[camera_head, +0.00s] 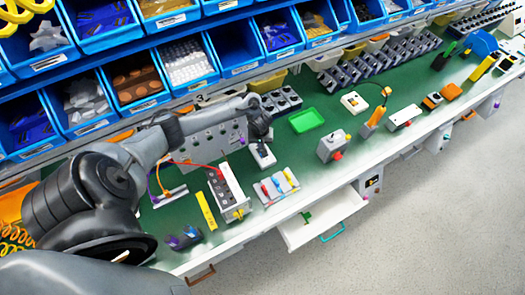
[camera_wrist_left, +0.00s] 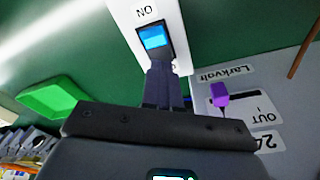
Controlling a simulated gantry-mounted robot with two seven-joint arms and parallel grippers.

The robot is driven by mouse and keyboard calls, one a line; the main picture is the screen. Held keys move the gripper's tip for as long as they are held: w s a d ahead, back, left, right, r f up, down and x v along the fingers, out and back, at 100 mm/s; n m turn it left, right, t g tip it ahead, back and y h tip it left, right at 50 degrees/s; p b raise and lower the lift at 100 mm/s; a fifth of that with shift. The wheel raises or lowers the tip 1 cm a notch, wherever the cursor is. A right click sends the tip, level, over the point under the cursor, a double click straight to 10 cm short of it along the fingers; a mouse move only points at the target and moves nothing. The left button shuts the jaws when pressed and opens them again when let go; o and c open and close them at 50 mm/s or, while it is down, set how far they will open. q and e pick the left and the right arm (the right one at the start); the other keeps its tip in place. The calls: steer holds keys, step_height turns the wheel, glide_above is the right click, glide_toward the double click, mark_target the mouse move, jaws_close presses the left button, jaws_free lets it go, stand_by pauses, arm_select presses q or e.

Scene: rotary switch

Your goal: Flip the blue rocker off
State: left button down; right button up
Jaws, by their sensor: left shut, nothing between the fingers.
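The blue rocker (camera_wrist_left: 153,38) sits in a black frame on a white switch box (camera_wrist_left: 182,45), near the top of the left wrist view. A label reading ON, upside down, is beside it. In the head view the white switch box (camera_head: 265,160) stands on the green bench mat, below my left gripper (camera_head: 262,137). In the left wrist view the left gripper (camera_wrist_left: 160,75) is shut and empty, its fingertips right by the rocker's near edge. I cannot tell whether they touch it. The right gripper is not in view.
A green tray (camera_head: 305,120) lies right of the switch box. A grey panel with a purple knob (camera_wrist_left: 219,97) is close to the gripper. A terminal block (camera_head: 228,190) and colored levers (camera_head: 278,186) stand in front. An open drawer (camera_head: 322,215) juts out below the bench.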

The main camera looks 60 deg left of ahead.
arm_select(q)
steer(key=shift+f+b, duration=0.4)
steer(key=shift+f, duration=0.5)
stand_by(0.3)
step_height(320, 180, up, 3)
steer(key=p, duration=0.3)
steer(key=shift+p, duration=0.4)
step_height(320, 180, up, 4)
steer(key=p, duration=0.5)
steer(key=shift+p, duration=0.4)
